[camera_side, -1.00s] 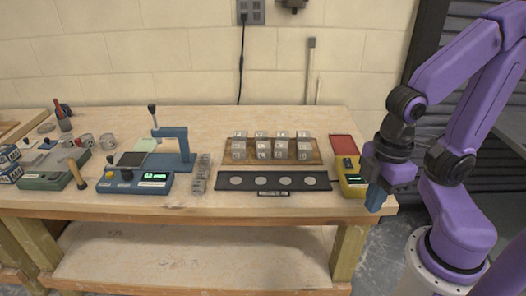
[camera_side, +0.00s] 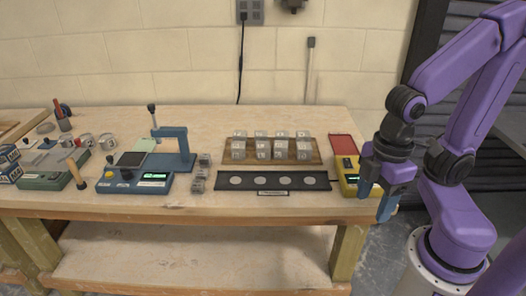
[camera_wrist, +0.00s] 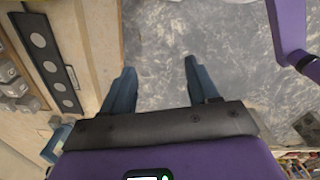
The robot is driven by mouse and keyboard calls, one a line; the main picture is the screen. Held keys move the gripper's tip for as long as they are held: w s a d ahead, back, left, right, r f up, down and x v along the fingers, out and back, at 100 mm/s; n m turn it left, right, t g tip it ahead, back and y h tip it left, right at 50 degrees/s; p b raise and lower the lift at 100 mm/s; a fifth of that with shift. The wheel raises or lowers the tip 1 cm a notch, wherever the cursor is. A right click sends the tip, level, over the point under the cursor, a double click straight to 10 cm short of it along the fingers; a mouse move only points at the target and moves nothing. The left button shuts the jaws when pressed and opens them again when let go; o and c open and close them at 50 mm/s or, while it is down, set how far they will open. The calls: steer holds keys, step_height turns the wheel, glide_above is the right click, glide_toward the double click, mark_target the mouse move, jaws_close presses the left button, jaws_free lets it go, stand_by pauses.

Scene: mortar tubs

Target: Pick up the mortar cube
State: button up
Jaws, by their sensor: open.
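Several grey mortar cubes (camera_side: 263,149) stand in two rows on a wooden board (camera_side: 314,157) at the back right of the bench. More small grey cubes (camera_side: 199,172) stand in a line next to the blue device. Some grey cubes (camera_wrist: 14,79) also show at the left edge of the wrist view. My gripper (camera_side: 375,206) hangs at the bench's right front corner, right of all the cubes and apart from them. Its blue fingers are spread and empty; the wrist view (camera_wrist: 160,88) shows floor between them.
A black strip (camera_side: 325,181) with several pale discs lies in front of the board. A yellow device (camera_side: 347,178) with a red top stands close to my gripper. A blue press-like device (camera_side: 178,150) and a green one (camera_side: 45,178) stand left. Bare bench (camera_side: 225,125) lies behind.

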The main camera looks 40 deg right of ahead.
steer(key=w+d+f+n+t+h, duration=0.2)
steer(key=w+n+h, duration=0.15)
steer(key=w, duration=0.55)
steer(key=w+d+f+n+t+h, duration=0.25)
steer(key=w+h, duration=0.25)
steer(key=w, duration=0.4)
steer(key=n+t, duration=0.6)
steer(key=n, duration=0.3)
glide_toward(264, 148)
steer(key=shift+g+h, duration=0.25)
steer(key=shift+h, duration=0.1)
steer(key=x, duration=0.9)
steer(key=shift+w+a+f, duration=0.15)
steer(key=shift+w, duration=0.15)
steer(key=c, duration=0.9)
